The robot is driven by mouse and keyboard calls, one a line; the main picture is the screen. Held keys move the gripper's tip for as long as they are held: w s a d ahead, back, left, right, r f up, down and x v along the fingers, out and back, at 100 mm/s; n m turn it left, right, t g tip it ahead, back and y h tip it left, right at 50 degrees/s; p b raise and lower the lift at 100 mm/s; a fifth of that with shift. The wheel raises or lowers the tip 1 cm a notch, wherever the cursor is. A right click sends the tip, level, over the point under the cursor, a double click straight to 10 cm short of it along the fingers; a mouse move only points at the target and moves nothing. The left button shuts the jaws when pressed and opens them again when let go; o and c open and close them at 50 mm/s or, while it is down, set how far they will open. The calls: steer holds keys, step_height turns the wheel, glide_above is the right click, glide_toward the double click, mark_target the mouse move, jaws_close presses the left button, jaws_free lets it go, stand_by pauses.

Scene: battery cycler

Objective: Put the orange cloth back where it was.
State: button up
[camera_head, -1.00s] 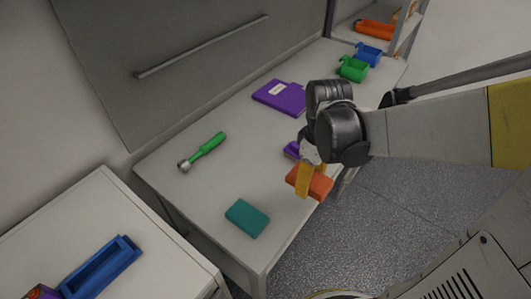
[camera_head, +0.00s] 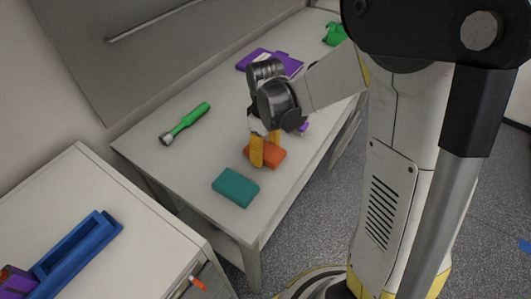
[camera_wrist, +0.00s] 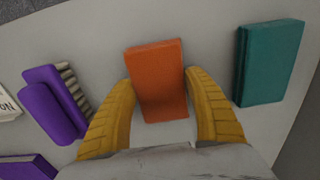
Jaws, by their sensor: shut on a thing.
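The orange cloth (camera_head: 270,153) is a folded block at the front of the white table, just behind the teal cloth. My gripper (camera_head: 263,157) points down with its yellow fingers on either side of it. In the wrist view the orange cloth (camera_wrist: 157,80) lies between the two fingers of my gripper (camera_wrist: 160,110), which are shut on it. I cannot tell whether its underside touches the table top. The teal cloth (camera_head: 236,187) is apart from it; it also shows in the wrist view (camera_wrist: 268,62), to the right.
A green-handled tool (camera_head: 188,122) lies at the table's left. A purple binder (camera_head: 258,60) lies farther back, and a purple brush (camera_wrist: 55,105) is left of my gripper. A blue tray (camera_head: 78,252) is on the near left cabinet. Bare table (camera_head: 205,155) lies left of the cloths.

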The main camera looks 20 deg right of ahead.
mark_target(266, 150)
steer(key=shift+r, duration=0.1)
steer(key=o, duration=1.2)
step_height(266, 150, up, 12)
steer(key=p, duration=0.5)
steer(key=shift+s+r+m+t, duration=1.2)
steer(key=shift+s, duration=0.9)
steer(key=shift+s+r+m+t, duration=1.15)
steer(key=shift+s+m+t, duration=0.05)
steer(key=shift+s, duration=0.9)
steer(key=shift+s+r+m+t, duration=1.2)
steer(key=shift+s, duration=0.9)
